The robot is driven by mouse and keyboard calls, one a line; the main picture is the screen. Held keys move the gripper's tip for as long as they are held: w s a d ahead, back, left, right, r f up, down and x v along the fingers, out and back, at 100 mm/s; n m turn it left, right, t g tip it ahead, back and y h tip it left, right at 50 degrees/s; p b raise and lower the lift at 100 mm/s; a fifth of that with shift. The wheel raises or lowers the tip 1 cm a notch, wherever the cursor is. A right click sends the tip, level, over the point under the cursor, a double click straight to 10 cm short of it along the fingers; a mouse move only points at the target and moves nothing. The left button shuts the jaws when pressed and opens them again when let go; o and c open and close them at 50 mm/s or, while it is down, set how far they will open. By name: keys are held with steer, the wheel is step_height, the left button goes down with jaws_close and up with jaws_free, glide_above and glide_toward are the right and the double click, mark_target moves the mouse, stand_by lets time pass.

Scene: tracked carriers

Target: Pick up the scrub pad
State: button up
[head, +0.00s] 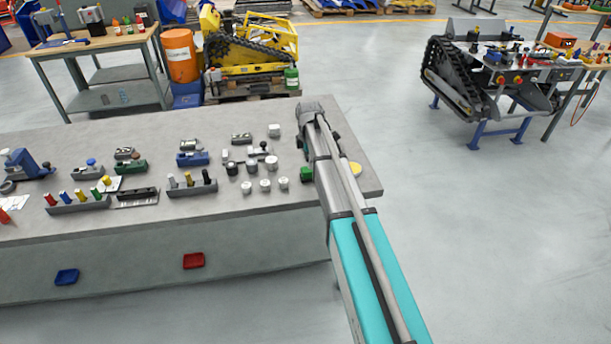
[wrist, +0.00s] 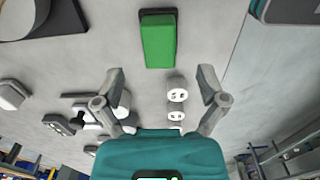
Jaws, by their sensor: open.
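The scrub pad, which I take to be the green block (wrist: 158,42) with a dark far end, lies on the grey bench top ahead of my gripper in the wrist view. A green block also shows in the head view (head: 306,174), just left of my arm and partly covered by it. My gripper (wrist: 161,80) is open, its fingers spread to either side, with nothing held between them. The pad is beyond the fingertips and apart from them. In the head view my arm hides most of the gripper.
White-topped cylinders (wrist: 177,90) stand on the bench, seen between the fingers. Several small pieces (head: 265,185) stand left of the pad. A yellow disc (head: 355,170) lies right of my arm near the bench's right edge. Open floor (head: 480,240) lies beyond that edge.

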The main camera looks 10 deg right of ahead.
mark_target(308, 170)
steer(key=shift+f, duration=0.15)
step_height(308, 170, down, 5)
steer(key=b, duration=0.5)
stand_by(0.7)
steer(key=c, duration=1.2)
